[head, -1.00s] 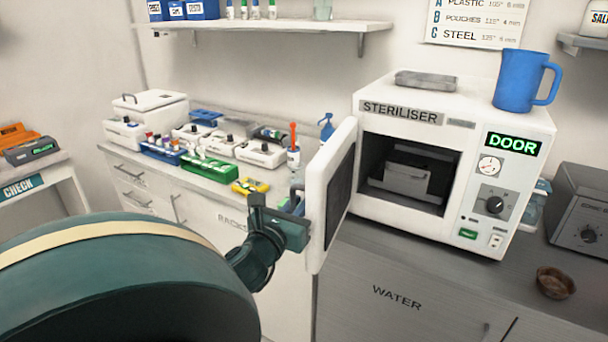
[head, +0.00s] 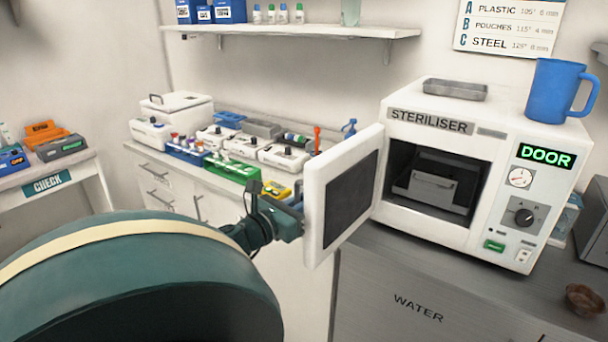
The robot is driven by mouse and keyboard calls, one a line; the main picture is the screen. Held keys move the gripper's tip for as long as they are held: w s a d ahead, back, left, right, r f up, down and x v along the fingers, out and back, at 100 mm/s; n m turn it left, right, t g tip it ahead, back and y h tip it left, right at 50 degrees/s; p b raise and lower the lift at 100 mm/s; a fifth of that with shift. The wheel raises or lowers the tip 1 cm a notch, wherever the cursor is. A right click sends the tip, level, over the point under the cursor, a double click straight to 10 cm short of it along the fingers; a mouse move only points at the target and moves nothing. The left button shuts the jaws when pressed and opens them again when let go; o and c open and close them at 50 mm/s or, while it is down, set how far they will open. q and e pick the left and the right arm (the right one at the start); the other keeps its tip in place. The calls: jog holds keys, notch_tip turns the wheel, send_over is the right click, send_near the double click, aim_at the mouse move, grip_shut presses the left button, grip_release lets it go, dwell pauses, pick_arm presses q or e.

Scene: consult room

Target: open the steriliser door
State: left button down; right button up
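The white steriliser (head: 455,108) stands on the grey counter at the right, its display reading DOOR. Its door (head: 312,205) is hinged at the left of the opening and stands wide open, with its dark inner panel facing me. A metal box-like tray (head: 432,188) sits inside the chamber. My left gripper (head: 290,212) is at the free left edge of the door, on its outer side. Its fingertips are partly hidden by the door, so I cannot tell whether they grip anything. The door's handle is hidden. My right gripper is out of view.
A blue jug (head: 553,88) and a metal tray (head: 456,89) stand on top of the steriliser. Small devices and a green rack (head: 232,169) crowd the counter behind the door. A brown bowl (head: 586,300) sits at the right front. Space in front of the chamber is clear.

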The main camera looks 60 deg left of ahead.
pick_arm(q)
jog(key=c, duration=1.8)
grip_release()
jog(key=shift+w, duration=0.1)
jog(key=shift+o, duration=0.2)
jog(key=v, duration=1.3)
jog(key=shift+b, duration=0.45)
jog(key=w+d+f+m+g+h, duration=0.3)
jog(key=d+f+m+g+h, duration=0.15)
jog(key=d+f+m, duration=1.35)
jog(key=d+f+m+g+h, duration=0.1)
jog(key=d+f+m, duration=0.4)
jog(key=m, duration=0.6)
jog(key=d+f+m+g+h, duration=0.1)
jog(key=d+f+m+g, duration=0.1)
jog(key=d+f+m, duration=0.4)
jog(key=d+m, duration=0.4)
jog(key=m, duration=0.2)
jog(key=shift+w+d+f, duration=0.15)
jog(key=shift+w, duration=0.15)
